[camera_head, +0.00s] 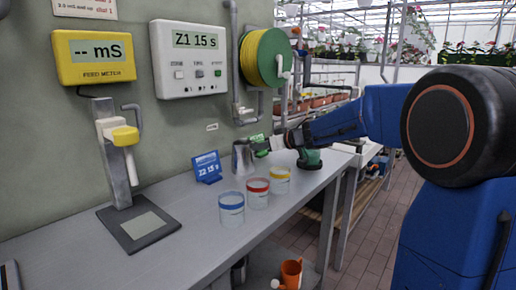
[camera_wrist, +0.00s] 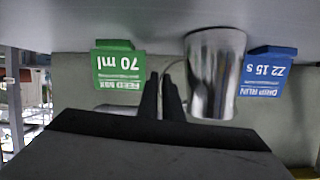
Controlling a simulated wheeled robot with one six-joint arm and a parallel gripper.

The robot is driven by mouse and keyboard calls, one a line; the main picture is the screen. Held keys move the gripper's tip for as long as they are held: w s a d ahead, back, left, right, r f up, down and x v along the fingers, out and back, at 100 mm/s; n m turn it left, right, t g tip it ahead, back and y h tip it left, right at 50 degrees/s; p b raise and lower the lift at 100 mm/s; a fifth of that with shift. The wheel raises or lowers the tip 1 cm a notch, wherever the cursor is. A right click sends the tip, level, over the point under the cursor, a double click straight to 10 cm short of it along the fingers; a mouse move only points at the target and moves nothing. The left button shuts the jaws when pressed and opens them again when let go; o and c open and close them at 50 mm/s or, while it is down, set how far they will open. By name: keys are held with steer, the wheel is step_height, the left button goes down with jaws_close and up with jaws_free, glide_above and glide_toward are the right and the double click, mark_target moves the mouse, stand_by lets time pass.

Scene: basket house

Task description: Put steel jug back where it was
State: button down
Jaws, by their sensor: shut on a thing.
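The steel jug (camera_head: 241,158) is upright over the back of the grey bench, just right of the blue sign. It also shows large in the wrist view (camera_wrist: 215,75), where the picture is upside down. My gripper (camera_head: 277,143) reaches in from the right and is shut on the jug's handle. In the wrist view my two fingers (camera_wrist: 162,90) are close together at the handle, beside the jug's body. I cannot tell whether the jug's base touches the bench.
A blue sign (camera_head: 207,167) and a green sign (camera_wrist: 118,69) flank the jug. Jars with blue (camera_head: 231,209), red (camera_head: 257,193) and yellow (camera_head: 279,180) bands stand in front. The bench (camera_head: 185,255) is clear at front left.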

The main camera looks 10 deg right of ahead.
steer(key=c, duration=1.9)
jaws_free()
steer(key=s+d+r+m+t+h, duration=0.5)
steer(key=s+d+r+h, duration=0.35)
steer(key=s+d, duration=0.5)
steer(key=s+d+f+m+g+h, duration=0.25)
steer(key=s+f, duration=0.35)
steer(key=s, duration=0.5)
steer(key=s+a+f+g+y, duration=0.1)
steer(key=s+a+f+g, duration=0.2)
steer(key=s+f, duration=0.3)
steer(key=s+a+f+n+g+y, duration=0.1)
steer(key=s+a+f+g, duration=0.1)
steer(key=s+f, duration=0.5)
steer(key=s+a+f+g+y, duration=0.1)
steer(key=s+a+f+g, duration=0.2)
steer(key=s+f, duration=0.3)
steer(key=shift+s+a+f+n+g, duration=0.15)
steer(key=shift+s+a, duration=0.1)
steer(key=shift+s, duration=0.65)
steer(key=shift+s+a+f+g, duration=0.1)
steer(key=shift+s+a, duration=0.2)
steer(key=shift+s, duration=0.6)
steer(key=shift+s+a+f+n+g, duration=0.15)
steer(key=shift+s+a, duration=0.1)
steer(key=shift+s, duration=0.65)
